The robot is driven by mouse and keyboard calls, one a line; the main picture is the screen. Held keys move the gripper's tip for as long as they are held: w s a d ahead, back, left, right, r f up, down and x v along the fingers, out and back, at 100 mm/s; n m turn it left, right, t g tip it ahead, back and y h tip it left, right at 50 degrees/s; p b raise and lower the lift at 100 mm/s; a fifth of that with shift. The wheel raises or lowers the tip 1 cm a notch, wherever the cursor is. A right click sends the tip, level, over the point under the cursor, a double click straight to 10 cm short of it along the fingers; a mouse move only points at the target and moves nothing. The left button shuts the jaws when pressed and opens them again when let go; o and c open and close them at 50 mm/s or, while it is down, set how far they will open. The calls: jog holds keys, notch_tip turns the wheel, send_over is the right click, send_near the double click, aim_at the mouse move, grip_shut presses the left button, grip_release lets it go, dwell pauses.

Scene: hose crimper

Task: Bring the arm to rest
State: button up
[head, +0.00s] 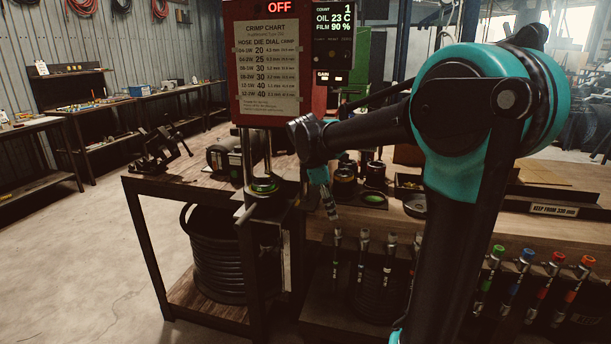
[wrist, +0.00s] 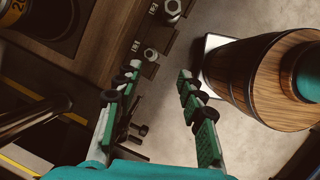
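My arm reaches over the front of the workbench (head: 570,225) in the head view, bent at a teal and black joint. My gripper (head: 330,213) points downward just in front of the bench edge, to the right of the red crimper (head: 265,65). In the wrist view, my gripper's (wrist: 160,70) two green-padded fingers stand apart with a clear gap between them. Nothing is held in the gap, and grey floor shows beyond it. The crimper's display reads OFF.
Hose fittings (head: 389,255) hang along the bench front, close to my gripper; some show in the wrist view (wrist: 150,55). Dark cups (head: 375,175) stand on the bench behind my gripper. Coiled hose (head: 215,255) sits on the lower shelf. Floor (head: 95,250) at left is clear.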

jog(key=s+d+f+m+t+y, duration=0.1)
jog(key=s+d+f+m+y, duration=0.1)
jog(key=s+f+m, duration=0.6)
jog(key=s+d+f+m+t+y, duration=0.1)
jog(key=s+d+f+m+t, duration=0.1)
jog(key=s+d+f+m, duration=0.3)
jog(key=s+f+m, duration=0.4)
jog(key=s+f, duration=0.1)
jog(key=s, duration=0.1)
jog(key=shift+s+f+y, duration=0.15)
jog(key=shift+f+y, duration=0.05)
jog(key=shift+y, duration=0.2)
jog(key=shift+d, duration=0.1)
